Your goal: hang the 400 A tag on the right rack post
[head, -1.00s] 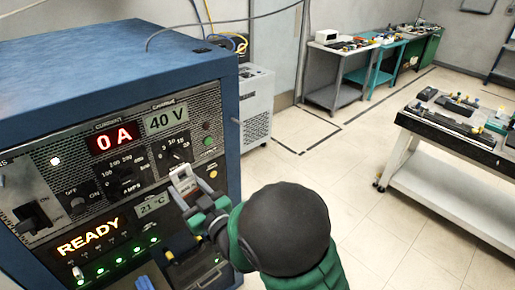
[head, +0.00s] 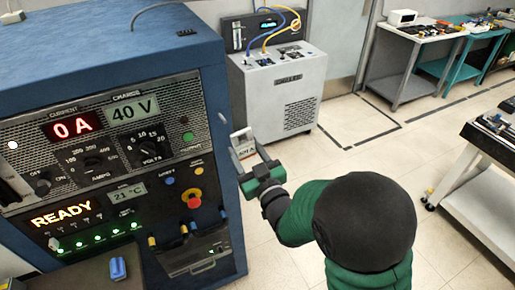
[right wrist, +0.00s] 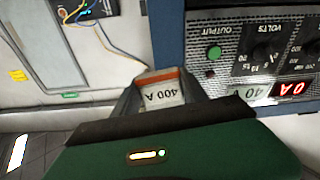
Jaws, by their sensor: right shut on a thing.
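My right gripper (head: 246,158) is shut on the 400 A tag (head: 242,145), a small white plate. In the right wrist view the tag (right wrist: 162,93) sits between the fingers, its print upside down, with an orange band along its far edge. The right rack post (head: 215,100) is the blue right edge of the power cabinet; it also shows in the right wrist view (right wrist: 168,35). A small peg (head: 222,118) juts from the post. The tag is just right of the post and below the peg in the head view; I cannot tell the depth gap. My left gripper is not in view.
The cabinet front has displays, knobs and a red button (head: 194,199). A grey chiller (head: 278,90) with blue and yellow hoses stands behind. A blue block (head: 118,268) lies at lower left. Benches stand at right; the floor between is clear.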

